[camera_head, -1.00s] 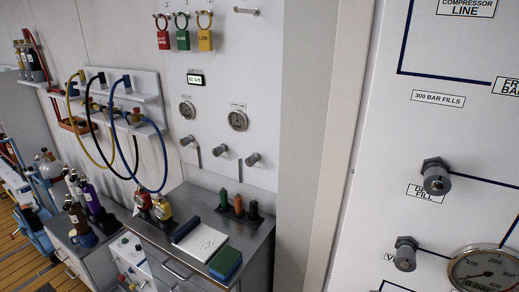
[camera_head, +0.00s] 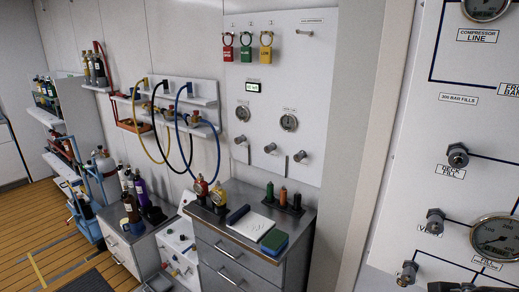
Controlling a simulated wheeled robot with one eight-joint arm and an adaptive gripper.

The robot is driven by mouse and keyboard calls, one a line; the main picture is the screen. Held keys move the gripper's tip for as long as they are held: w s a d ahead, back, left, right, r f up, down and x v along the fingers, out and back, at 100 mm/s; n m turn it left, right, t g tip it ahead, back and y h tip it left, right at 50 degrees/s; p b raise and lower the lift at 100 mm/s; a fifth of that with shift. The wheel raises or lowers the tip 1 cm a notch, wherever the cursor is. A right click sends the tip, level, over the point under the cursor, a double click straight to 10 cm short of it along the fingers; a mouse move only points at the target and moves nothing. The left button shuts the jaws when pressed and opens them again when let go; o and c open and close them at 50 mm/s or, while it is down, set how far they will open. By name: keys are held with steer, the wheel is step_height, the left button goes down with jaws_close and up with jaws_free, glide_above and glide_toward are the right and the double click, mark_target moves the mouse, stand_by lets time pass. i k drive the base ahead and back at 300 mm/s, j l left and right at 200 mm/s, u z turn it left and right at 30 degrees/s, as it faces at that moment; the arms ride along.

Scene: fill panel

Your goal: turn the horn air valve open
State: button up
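No valve that I can read as the horn air valve shows. On the white wall panel (camera_head: 345,60) in the middle, three grey valve knobs stick out in a row: a left knob (camera_head: 240,140), a middle knob (camera_head: 270,148) and a right knob (camera_head: 299,156). Their labels are too small to read. On the nearer right panel are a knob labelled deck fill (camera_head: 457,157), a vent knob (camera_head: 434,222) and a lower knob (camera_head: 408,273), partly cut off. Whether any valve is open I cannot tell. My gripper is not in view.
A grey cabinet (camera_head: 240,262) stands below the wall panel, with a notepad (camera_head: 251,225), a blue-green sponge (camera_head: 274,241) and small bottles on top. Red, green and yellow padlocks (camera_head: 247,53) hang above. Hoses (camera_head: 190,140) hang left. Wooden floor (camera_head: 35,245) shows at lower left.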

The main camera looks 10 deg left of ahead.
mark_target(268, 148)
steer(key=u, duration=0.65)
steer(key=i+j+z, duration=0.65)
steer(key=j+z, duration=0.2)
